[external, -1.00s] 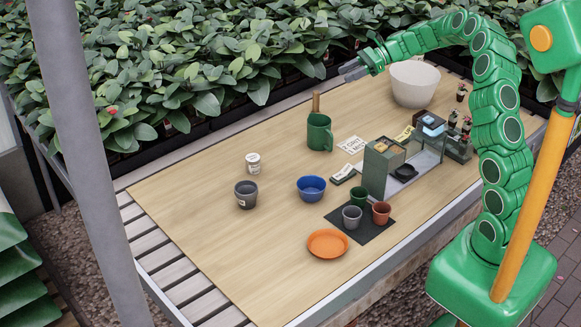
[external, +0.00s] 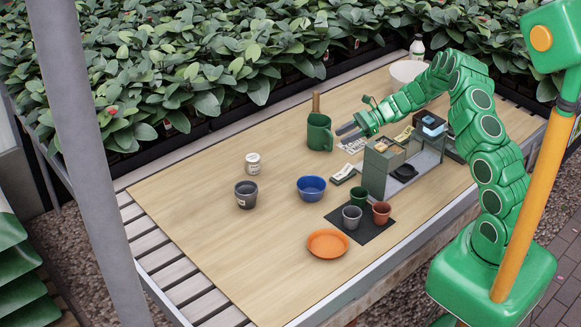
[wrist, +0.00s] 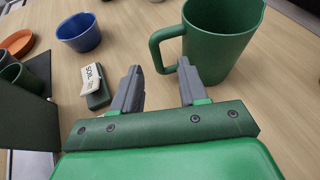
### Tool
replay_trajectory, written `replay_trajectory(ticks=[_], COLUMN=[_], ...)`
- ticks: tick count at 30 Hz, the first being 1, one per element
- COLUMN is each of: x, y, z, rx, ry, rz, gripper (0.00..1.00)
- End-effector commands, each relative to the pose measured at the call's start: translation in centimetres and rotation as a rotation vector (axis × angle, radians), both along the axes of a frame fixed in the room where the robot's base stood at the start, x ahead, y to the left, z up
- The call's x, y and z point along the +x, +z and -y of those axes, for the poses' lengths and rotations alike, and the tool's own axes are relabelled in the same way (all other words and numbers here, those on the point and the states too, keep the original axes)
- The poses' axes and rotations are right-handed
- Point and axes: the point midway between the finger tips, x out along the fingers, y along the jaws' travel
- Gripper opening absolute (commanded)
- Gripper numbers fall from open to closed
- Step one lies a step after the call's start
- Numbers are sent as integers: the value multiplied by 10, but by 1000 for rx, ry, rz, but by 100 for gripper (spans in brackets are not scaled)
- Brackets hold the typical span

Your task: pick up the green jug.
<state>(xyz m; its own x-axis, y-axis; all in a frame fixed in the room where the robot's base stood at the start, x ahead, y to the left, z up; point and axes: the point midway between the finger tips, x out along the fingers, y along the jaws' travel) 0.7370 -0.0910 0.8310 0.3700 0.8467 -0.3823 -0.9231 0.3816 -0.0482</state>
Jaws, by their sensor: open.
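The green jug (external: 319,132) stands upright on the wooden table in the external view, with its handle on the right, facing my gripper. It also shows large at the upper right of the wrist view (wrist: 222,38), its handle pointing left. My gripper (external: 345,131) is just right of the jug, low over the table. In the wrist view my gripper (wrist: 158,75) is open with nothing between its two grey fingers. The right fingertip is close to the jug's handle; I cannot tell whether they touch.
A grey-green rack (external: 378,172) stands right of the jug. Nearer are a blue bowl (external: 311,189), small pots on a dark mat (external: 372,233) and an orange plate (external: 328,243). A white bowl (external: 404,72) is behind my arm.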

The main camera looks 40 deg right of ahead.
Motion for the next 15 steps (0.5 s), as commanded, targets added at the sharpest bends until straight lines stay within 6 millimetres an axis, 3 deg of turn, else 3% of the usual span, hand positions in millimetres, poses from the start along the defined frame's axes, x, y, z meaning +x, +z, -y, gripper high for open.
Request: replay_trajectory(ticks=[15], x=[11], y=[-17], z=[-29], rx=[0], ry=[1], rz=[-1], gripper=[43])
